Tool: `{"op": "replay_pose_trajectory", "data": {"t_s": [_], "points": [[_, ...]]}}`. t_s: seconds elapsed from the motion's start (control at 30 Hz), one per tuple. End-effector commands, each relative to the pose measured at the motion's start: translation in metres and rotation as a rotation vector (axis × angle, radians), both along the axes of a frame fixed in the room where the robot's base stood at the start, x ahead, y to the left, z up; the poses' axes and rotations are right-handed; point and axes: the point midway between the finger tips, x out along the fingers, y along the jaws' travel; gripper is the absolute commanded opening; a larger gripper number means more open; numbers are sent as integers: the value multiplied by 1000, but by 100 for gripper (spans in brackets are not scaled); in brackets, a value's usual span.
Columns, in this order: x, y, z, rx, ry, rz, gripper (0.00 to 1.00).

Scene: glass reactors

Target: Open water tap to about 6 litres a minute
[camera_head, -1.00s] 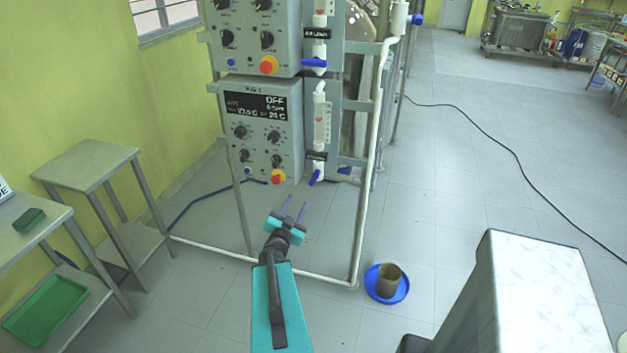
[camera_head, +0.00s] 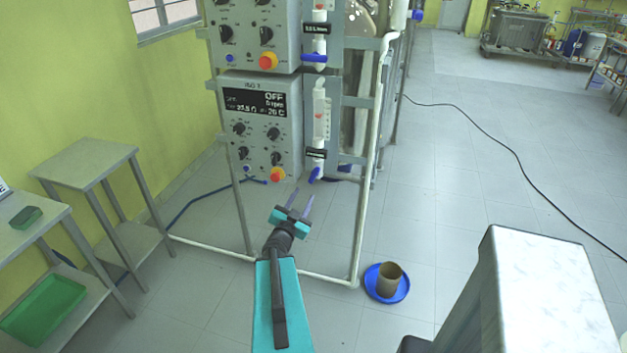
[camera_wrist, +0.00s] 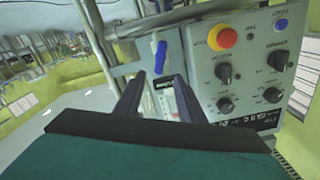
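A lower tap with a blue handle (camera_head: 316,173) sits under a clear flow meter (camera_head: 319,115) on the reactor rack. Its handle appears tilted; the small black readout (camera_head: 316,154) is too small to read. A second tap with a blue handle (camera_head: 313,57) is above, its handle level. My gripper (camera_head: 299,198) is open and empty, below and in front of the lower tap, apart from it. In the wrist view, inverted, a blue handle (camera_wrist: 160,57) shows just beyond and between my fingers (camera_wrist: 157,92). I cannot tell which tap is the water tap.
A grey control box (camera_head: 262,120) with knobs, a red-yellow button and a display reading OFF is left of the lower tap. The rack's pale pipe frame (camera_head: 357,230) rises to the right. A blue dish (camera_head: 372,290) holding a brown pot is on the floor.

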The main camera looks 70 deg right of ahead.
Motion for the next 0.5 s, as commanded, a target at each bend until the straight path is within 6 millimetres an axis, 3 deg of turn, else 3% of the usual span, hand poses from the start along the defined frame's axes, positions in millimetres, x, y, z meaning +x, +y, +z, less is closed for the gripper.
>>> {"op": "replay_pose_trajectory", "data": {"t_s": [0.5], "points": [[2,-18,-3,-3,-1,0,36]]}}
